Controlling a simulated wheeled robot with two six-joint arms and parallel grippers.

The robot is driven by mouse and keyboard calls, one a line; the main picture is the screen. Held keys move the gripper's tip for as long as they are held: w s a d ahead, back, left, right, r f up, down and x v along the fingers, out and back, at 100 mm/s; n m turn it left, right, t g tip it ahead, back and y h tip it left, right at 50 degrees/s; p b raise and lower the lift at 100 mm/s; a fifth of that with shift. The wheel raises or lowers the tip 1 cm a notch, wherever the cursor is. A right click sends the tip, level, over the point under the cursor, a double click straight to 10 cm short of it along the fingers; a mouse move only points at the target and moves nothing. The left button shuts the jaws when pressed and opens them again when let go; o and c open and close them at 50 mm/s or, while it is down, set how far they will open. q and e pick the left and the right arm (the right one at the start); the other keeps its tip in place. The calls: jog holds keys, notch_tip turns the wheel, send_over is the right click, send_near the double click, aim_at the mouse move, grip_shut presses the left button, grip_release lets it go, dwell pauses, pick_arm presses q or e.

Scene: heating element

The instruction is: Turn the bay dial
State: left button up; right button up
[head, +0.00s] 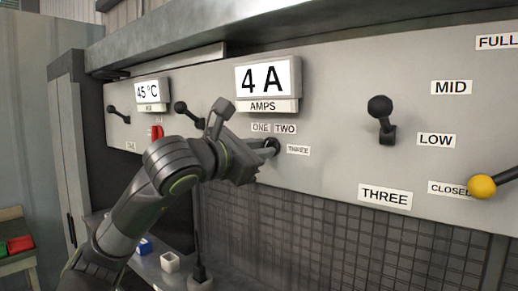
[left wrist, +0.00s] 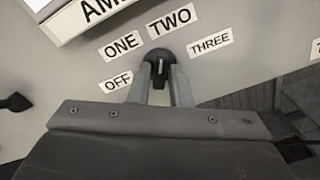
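The dial is a small black knob with a pale mark, on the grey panel below the AMPS display. It shows in the left wrist view (left wrist: 160,66) and, partly hidden by my gripper, in the head view (head: 271,146). Labels OFF, ONE, TWO and THREE are arranged around it. My left gripper (head: 266,152) reaches it from the left. In the left wrist view its two fingers (left wrist: 160,76) stand on either side of the knob; whether they press on it is not clear. The display (head: 268,76) reads 4 A. My right gripper is not in view.
Black levers stick out of the panel, one at the right (head: 381,120) and others at the left. A lever with a yellow ball (head: 482,186) is by the CLOSED label. A red switch (head: 157,132) is under the 45 °C display (head: 148,92). Small blocks lie below.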

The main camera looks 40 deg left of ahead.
pick_arm(q)
grip_shut()
jog(key=shift+f+m+b, duration=0.1)
jog(key=shift+m+b, duration=1.25)
jog(key=shift+m, duration=4.55)
jog(key=shift+o, duration=2.2)
grip_release()
jog(key=shift+s, duration=0.15)
